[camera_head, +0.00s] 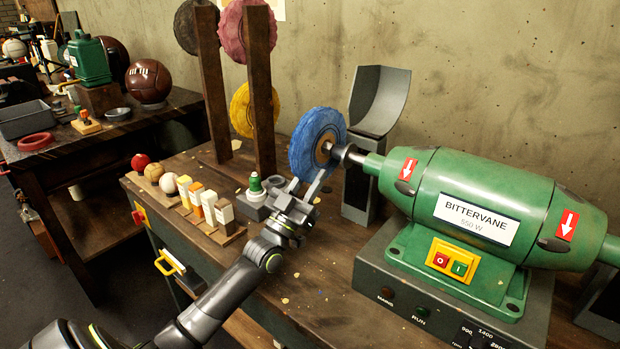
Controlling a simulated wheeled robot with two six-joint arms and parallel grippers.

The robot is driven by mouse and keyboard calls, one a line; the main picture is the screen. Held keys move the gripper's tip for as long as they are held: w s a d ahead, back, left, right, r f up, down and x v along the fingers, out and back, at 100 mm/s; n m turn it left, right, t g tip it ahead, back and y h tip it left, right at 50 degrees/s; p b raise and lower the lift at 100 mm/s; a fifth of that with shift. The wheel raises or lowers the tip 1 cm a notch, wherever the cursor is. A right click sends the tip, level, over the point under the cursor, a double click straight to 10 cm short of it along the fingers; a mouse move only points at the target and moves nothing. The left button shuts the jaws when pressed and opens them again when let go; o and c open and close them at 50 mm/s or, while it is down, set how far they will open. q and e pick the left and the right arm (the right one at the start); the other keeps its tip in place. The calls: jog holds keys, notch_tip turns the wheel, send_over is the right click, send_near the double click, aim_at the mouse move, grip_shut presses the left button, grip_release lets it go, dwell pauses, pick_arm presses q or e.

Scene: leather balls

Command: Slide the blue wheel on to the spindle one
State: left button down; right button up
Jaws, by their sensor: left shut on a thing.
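The blue wheel (304,140) stands upright at the left end of the green grinder, its wooden hub facing the motor. The steel spindle (346,153) sticks out of the motor's left side, and its tip meets the hub in the picture. I cannot tell how far, if at all, it reaches into the hole. My left gripper (306,184) is at the wheel's lower edge, one finger on each side, shut on it. The fingers hide a little of the bottom rim. My right gripper is out of view.
The green grinder (478,208) stands on a grey base at the right. Behind the wheel is a curved grey guard (379,98). Wooden posts (261,90) hold other wheels, including a yellow one (241,110). Small blocks and balls line the bench's left edge.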

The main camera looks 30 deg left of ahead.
pick_arm(q)
jog(key=shift+s+d, duration=0.1)
jog(key=shift+d, duration=1.2)
dwell(0.4)
jog(key=shift+s+d, duration=0.1)
jog(key=shift+d, duration=1.35)
dwell(0.3)
jog(key=c, duration=1)
grip_release()
